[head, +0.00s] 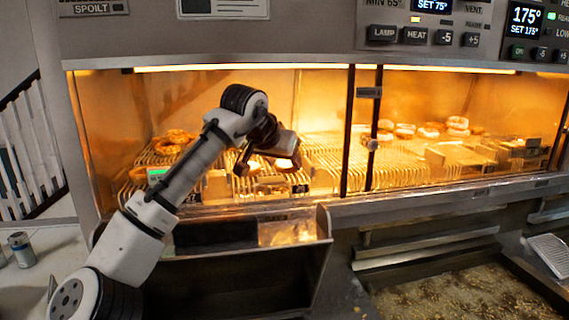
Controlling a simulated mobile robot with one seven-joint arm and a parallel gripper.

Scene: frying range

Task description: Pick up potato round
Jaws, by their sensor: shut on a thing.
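My gripper (268,163) is inside the left bay of the lit warming cabinet, low over the wire rack. It is shut on a small pale, brightly lit thing (284,163), which looks like a potato round. The jaws and wrist hide part of it, so its full shape cannot be told. Other small pale pieces and low trays (270,185) lie just below and around the gripper, partly hidden by it.
Golden fried rings (176,142) lie at the left of the rack (318,160). A dark upright post (376,130) divides the bays; doughnut-like pieces (457,124) sit in the right one. A metal bin (240,265) hangs in front, and a crumb-strewn fryer (460,295) is lower right.

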